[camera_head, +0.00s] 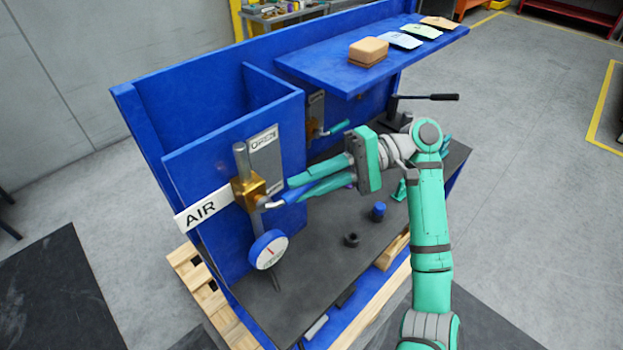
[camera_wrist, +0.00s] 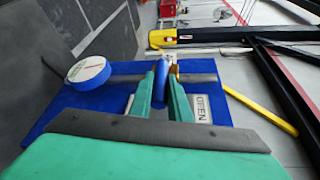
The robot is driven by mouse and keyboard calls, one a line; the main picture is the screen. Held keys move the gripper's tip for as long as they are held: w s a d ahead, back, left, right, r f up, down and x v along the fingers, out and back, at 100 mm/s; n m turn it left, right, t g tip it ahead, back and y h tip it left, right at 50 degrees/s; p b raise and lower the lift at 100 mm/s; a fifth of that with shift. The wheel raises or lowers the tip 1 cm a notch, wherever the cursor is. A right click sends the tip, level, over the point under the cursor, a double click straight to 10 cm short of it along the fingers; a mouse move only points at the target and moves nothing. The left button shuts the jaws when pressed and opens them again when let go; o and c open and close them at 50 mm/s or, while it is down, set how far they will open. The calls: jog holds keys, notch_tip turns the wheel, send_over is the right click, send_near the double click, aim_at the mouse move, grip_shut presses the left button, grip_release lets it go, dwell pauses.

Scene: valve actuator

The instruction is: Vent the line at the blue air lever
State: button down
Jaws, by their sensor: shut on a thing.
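The blue air lever (camera_head: 287,196) sticks out to the right from a brass valve (camera_head: 247,191) on a vertical pipe, across the line of the pipe. A white AIR sign (camera_head: 201,208) is beside the valve. My green gripper (camera_head: 296,190) is shut on the lever's blue sleeve, with one finger on each side. In the wrist view the blue lever (camera_wrist: 161,84) lies between the two green fingers (camera_wrist: 166,75). A round blue-rimmed gauge (camera_head: 268,250) is below the valve; its fine marks are too small to read. A grey plate (camera_head: 266,158) with an OPEN label is behind the lever.
A second brass valve (camera_head: 313,129) with a teal lever (camera_head: 336,128) stands farther back. A blue shelf (camera_head: 315,70) overhangs it, bearing a brown box (camera_head: 368,51) and several cards. A blue-capped part (camera_head: 379,211) and a dark ring (camera_head: 351,240) stand on the dark bench top.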

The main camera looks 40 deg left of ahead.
jog(key=shift+f+g, duration=0.25)
jog(key=shift+g, duration=0.05)
jog(key=shift+f, duration=0.1)
jog(key=c, duration=1.7)
grip_release()
jog(key=shift+o, duration=0.2)
jog(key=f+v, duration=0.1)
jog(key=v, duration=0.9)
jog(key=shift+w+d+r, duration=0.35)
jog(key=shift+r, duration=0.15)
